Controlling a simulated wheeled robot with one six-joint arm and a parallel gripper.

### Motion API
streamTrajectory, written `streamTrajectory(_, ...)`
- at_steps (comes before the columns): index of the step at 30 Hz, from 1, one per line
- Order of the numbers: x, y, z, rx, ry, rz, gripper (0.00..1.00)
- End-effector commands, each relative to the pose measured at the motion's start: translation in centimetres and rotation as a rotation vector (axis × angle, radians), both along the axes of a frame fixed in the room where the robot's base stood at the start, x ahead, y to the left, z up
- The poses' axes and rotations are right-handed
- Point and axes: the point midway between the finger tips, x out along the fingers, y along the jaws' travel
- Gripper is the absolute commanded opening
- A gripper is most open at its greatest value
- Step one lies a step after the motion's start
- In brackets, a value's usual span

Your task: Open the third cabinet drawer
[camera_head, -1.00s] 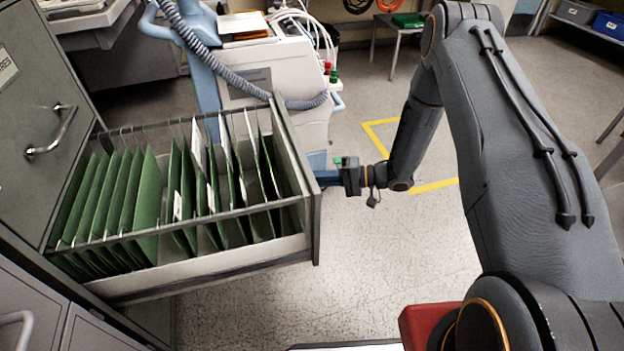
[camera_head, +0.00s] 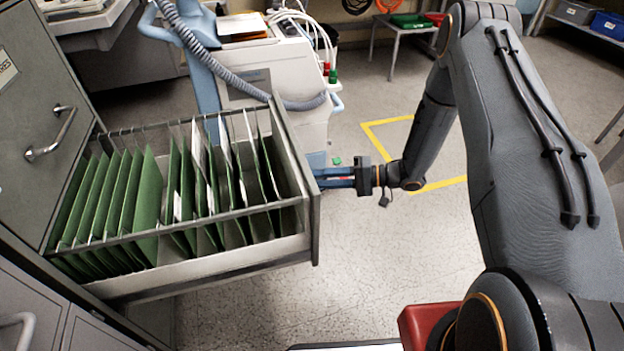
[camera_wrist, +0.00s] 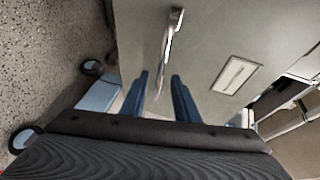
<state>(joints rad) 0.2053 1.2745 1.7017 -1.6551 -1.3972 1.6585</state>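A grey cabinet drawer (camera_head: 200,262) stands pulled out at the left of the head view, filled with green hanging folders. I cannot tell its number in the cabinet. Its front panel (camera_wrist: 215,45) shows in the wrist view with a metal bar handle (camera_wrist: 172,38) and a label holder (camera_wrist: 235,74). My gripper (camera_head: 322,177) is to the right of the drawer front.
A closed drawer with a handle (camera_head: 52,135) is above the open one, and another handle (camera_head: 18,325) shows lower left. A white-and-blue medical cart (camera_head: 290,75) stands behind the open drawer. The floor (camera_head: 400,250) right of the drawer is clear.

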Motion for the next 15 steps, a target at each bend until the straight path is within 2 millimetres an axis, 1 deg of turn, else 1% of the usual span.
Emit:
streamTrajectory(1,-0.1,-0.9,0.2,0.000,-0.001,-0.003,0.28)
streamTrajectory(6,-0.4,-3.2,0.7,0.000,0.000,-0.002,0.28)
streamTrajectory(10,-0.6,-4.1,0.8,0.000,0.000,0.000,0.28)
streamTrajectory(15,-0.6,-4.3,0.8,0.001,-0.001,0.000,0.28)
